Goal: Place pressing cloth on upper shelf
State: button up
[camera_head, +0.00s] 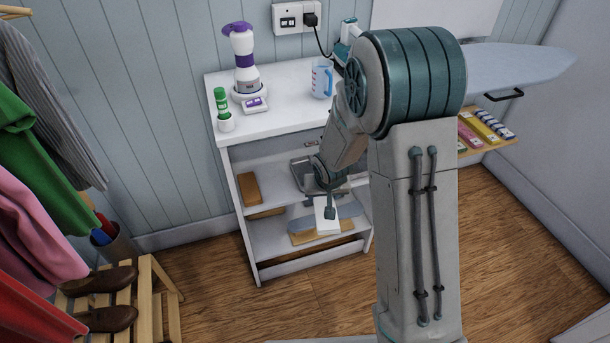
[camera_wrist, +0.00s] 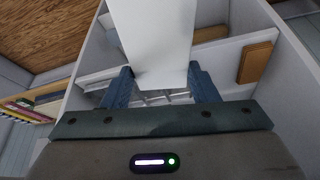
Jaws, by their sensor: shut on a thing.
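My gripper (camera_head: 328,190) is in front of the white shelf unit (camera_head: 238,205). It is shut on the pressing cloth (camera_head: 320,222), a flat white piece that shows below the fingers, at about the height of the lower shelf. In the wrist view the cloth (camera_wrist: 155,35) reaches out from between the two blue fingers (camera_wrist: 162,78). The brown block also shows in the wrist view (camera_wrist: 255,62).
The lower shelf (camera_head: 268,238) holds a blue-grey board (camera_head: 343,216) and tan boards (camera_head: 303,238). Clothes hang at left; an ironing board (camera_head: 515,65) is at right.

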jog(key=shift+m+h, duration=0.3)
jog(key=shift+m, duration=0.5)
jog(key=w+a+f+b, duration=0.1)
jog(key=a+f+b, duration=0.2)
jog(key=b, duration=0.7)
jog(key=w+a+f+b, duration=0.2)
jog(key=a+f+b, duration=0.2)
jog(key=a+b, duration=0.3)
jog(key=w+a+f+b, duration=0.2)
jog(key=a+f+b, duration=0.2)
jog(key=b, duration=0.9)
jog(key=shift+w+a, duration=0.25)
jog(key=shift+a, duration=0.55)
jog(key=p, duration=0.1)
send_near(279, 172)
jog(key=f, duration=0.1)
jog(key=s+f, duration=0.2)
jog(key=f, duration=0.1)
jog(key=shift+s+a, duration=0.25)
jog(key=shift+a, duration=0.05)
jog(key=shift+w+d+f+p, duration=0.1)
jog(key=shift+w+p, duration=0.45)
jog(key=shift+w, duration=0.1)
jog(key=w+p, duration=0.3)
jog(key=shift+d+p, duration=0.15)
jog(key=shift+p, duration=0.15)
jog(key=shift+w, duration=0.35)
jog(key=shift+s+f+b, duration=0.1)
jog(key=shift+f+b, duration=0.8)
jog(key=shift+b, duration=0.05)
